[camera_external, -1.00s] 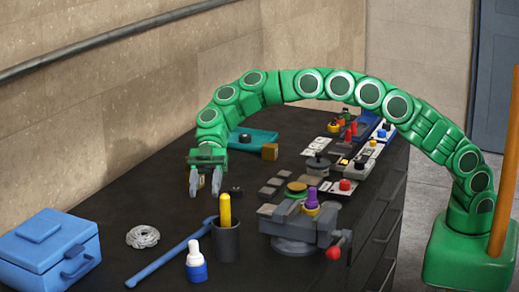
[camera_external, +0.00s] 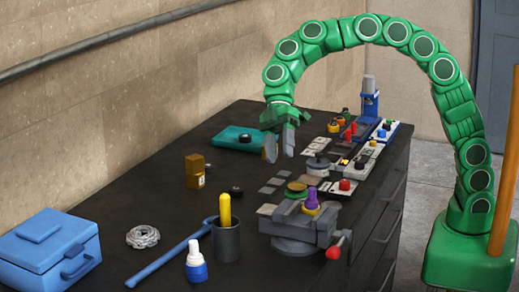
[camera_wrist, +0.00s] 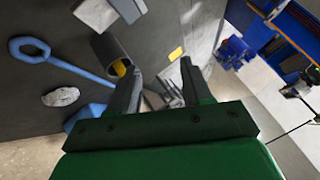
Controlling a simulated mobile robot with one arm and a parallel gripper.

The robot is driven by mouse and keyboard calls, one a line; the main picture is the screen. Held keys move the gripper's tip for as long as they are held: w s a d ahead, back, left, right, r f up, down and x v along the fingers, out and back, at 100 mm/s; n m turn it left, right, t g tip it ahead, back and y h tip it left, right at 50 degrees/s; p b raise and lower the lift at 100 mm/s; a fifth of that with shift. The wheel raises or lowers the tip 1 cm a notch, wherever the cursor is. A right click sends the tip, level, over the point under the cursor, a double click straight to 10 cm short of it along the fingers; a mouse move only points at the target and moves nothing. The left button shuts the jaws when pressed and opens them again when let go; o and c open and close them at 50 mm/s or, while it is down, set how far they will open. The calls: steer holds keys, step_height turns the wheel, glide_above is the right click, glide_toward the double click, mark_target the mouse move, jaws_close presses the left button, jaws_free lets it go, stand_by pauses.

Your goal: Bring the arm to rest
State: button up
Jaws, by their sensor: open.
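My arm is green and segmented, arching over the dark workbench (camera_external: 130,200) from its base at the right. My gripper (camera_external: 280,151) hangs above the bench's back middle, fingers pointing down. It is open, with nothing visible between the fingers. In the wrist view my gripper (camera_wrist: 158,82) shows two grey fingers spread apart, with the bench beyond them. The fingers look clear of the bench things, though the exact height is hard to judge.
A grey vise (camera_external: 300,226), a dark cup (camera_external: 226,242) and a blue toolbox (camera_external: 45,255) stand nearer. Control boxes (camera_external: 385,132) line the right edge. Air above the bench's left is free.

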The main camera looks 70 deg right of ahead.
steer(key=s+d+f+m+h, duration=0.1)
steer(key=s+d+m, duration=0.3)
steer(key=s+d, duration=0.6)
steer(key=s+d+f+m+t+h, duration=0.1)
steer(key=s+d+m+h, duration=0.3)
steer(key=s+d, duration=0.7)
steer(key=s+d+f+m+h, duration=0.3)
steer(key=s+d+m, duration=0.3)
steer(key=s+d, duration=0.4)
steer(key=shift+s+d+f+t, duration=0.15)
steer(key=shift+s+d+t, duration=0.25)
steer(key=shift+s, duration=0.85)
